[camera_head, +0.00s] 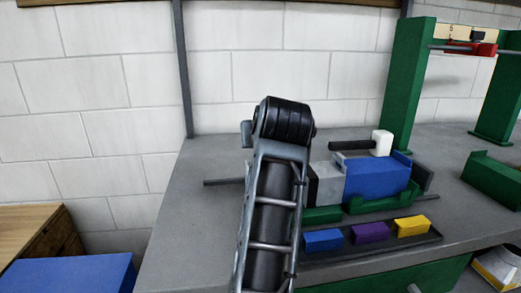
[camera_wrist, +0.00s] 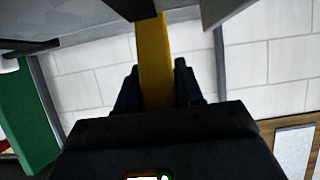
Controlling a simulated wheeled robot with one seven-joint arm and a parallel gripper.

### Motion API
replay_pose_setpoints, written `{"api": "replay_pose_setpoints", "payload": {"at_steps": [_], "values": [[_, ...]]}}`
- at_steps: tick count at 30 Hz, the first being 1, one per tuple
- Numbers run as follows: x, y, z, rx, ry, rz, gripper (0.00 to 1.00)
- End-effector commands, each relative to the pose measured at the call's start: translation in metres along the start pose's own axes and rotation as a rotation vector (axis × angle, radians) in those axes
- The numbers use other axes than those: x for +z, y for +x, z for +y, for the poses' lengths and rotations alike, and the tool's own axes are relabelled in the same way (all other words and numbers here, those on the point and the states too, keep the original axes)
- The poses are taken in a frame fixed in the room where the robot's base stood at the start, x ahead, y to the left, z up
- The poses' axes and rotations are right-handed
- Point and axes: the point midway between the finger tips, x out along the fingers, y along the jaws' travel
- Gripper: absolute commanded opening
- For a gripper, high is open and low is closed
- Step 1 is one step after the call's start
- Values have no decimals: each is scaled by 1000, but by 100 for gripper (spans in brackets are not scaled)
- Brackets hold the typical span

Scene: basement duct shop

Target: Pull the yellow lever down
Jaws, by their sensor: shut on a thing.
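The yellow lever (camera_wrist: 153,40) shows in the wrist view as a flat yellow bar, running from the top edge down between my fingers. My gripper (camera_wrist: 155,88) is shut on it, with one dark finger on each side. In the head view my arm stands in the middle and hides the gripper and the lever.
A grey bench (camera_head: 220,200) carries a blue machine block (camera_head: 378,176) with a white-knobbed handle (camera_head: 381,142). In front lies a dark tray (camera_head: 340,254) with blue, purple and yellow blocks. A green frame (camera_head: 406,80) stands at the right. A blue box (camera_head: 70,273) is lower left.

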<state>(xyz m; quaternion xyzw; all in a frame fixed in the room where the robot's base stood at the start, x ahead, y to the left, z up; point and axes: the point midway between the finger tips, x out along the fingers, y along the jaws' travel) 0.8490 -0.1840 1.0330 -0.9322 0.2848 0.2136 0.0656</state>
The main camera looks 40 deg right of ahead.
Motion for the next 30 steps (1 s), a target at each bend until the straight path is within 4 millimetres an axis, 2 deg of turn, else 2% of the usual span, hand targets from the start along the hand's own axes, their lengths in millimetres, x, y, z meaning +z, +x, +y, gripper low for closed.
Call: {"api": "replay_pose_setpoints", "payload": {"at_steps": [1,6,27,28,30], "values": [[10,1,0,-1,-3,26,0],[14,-4,0,-1,-2,99,0],[16,-9,0,0,-2,157,0],[16,-9,0,0,-2,157,39],[16,-9,0,0,-2,157,46]]}}
